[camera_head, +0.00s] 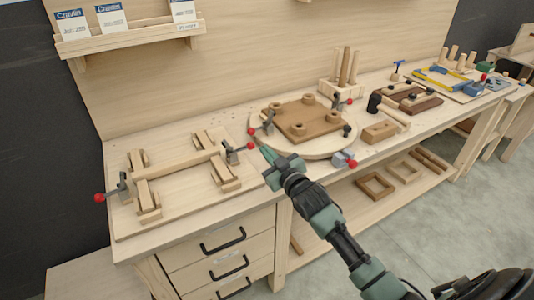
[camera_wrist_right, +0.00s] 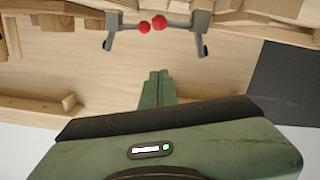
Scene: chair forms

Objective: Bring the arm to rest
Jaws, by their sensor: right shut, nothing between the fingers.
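My right arm reaches in from the lower right in the head view. Its green right gripper (camera_head: 262,147) is over the front of the workbench (camera_head: 240,195), between the left jig board and the round board. In the right wrist view the two green fingers (camera_wrist_right: 157,82) lie together, shut, with nothing between them. Two clamps with red knobs, one seen at the left (camera_wrist_right: 144,27) and one at the right (camera_wrist_right: 160,22), show beyond the fingertips. My left gripper is in neither view.
A jig board (camera_head: 140,222) with wooden blocks and clamps lies left. A round board (camera_head: 318,148) carries a brown seat panel (camera_head: 310,120). A mallet (camera_head: 376,103), wooden blocks and a peg holder (camera_head: 345,90) stand farther right. Drawers (camera_head: 225,250) and a lower shelf are below.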

